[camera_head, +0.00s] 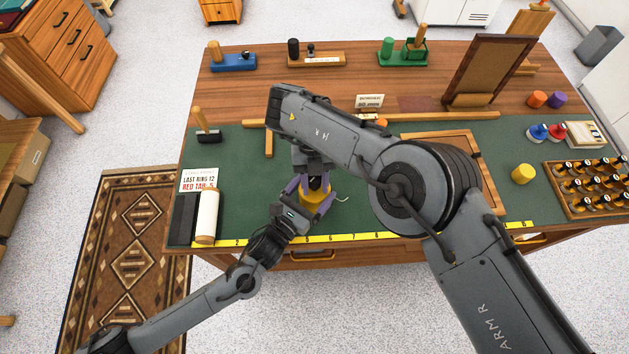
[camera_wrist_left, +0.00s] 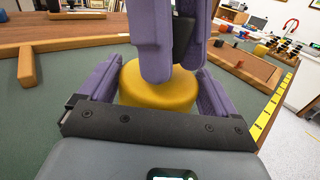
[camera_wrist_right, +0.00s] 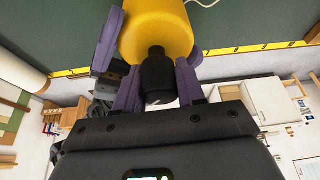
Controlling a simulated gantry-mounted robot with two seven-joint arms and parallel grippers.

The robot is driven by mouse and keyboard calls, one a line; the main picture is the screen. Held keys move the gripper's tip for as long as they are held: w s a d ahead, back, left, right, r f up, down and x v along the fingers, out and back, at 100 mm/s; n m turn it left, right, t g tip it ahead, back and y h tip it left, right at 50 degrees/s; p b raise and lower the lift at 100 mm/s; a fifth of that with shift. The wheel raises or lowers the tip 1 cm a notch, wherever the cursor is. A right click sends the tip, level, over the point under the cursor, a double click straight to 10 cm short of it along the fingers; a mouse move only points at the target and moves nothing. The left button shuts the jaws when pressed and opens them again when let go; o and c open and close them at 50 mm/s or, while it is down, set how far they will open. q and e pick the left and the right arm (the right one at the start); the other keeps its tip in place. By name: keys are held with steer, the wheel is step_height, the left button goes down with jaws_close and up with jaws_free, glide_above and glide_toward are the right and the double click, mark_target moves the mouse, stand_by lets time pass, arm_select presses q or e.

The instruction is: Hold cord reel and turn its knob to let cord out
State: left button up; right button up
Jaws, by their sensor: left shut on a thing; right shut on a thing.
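The yellow cord reel (camera_head: 316,197) stands on the green mat near the table's front edge. My left gripper (camera_head: 309,200) comes in from the front left and is shut around the reel's yellow body (camera_wrist_left: 160,88). My right gripper (camera_wrist_right: 158,82) reaches down from above and is shut on the black knob (camera_wrist_right: 156,70) on top of the reel.
A yellow ruler strip (camera_head: 380,235) runs along the front edge. A cream roll (camera_head: 206,216) lies at the left. A yellow cylinder (camera_head: 522,174) and a rack of bottles (camera_head: 590,205) stand at the right. A wooden frame (camera_head: 455,140) lies behind my right arm.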

mark_target(315, 180)
steer(key=shift+n, duration=0.3)
steer(key=o, duration=1)
steer(key=shift+c, duration=0.2)
step_height(315, 180, up, 10)
stand_by(0.3)
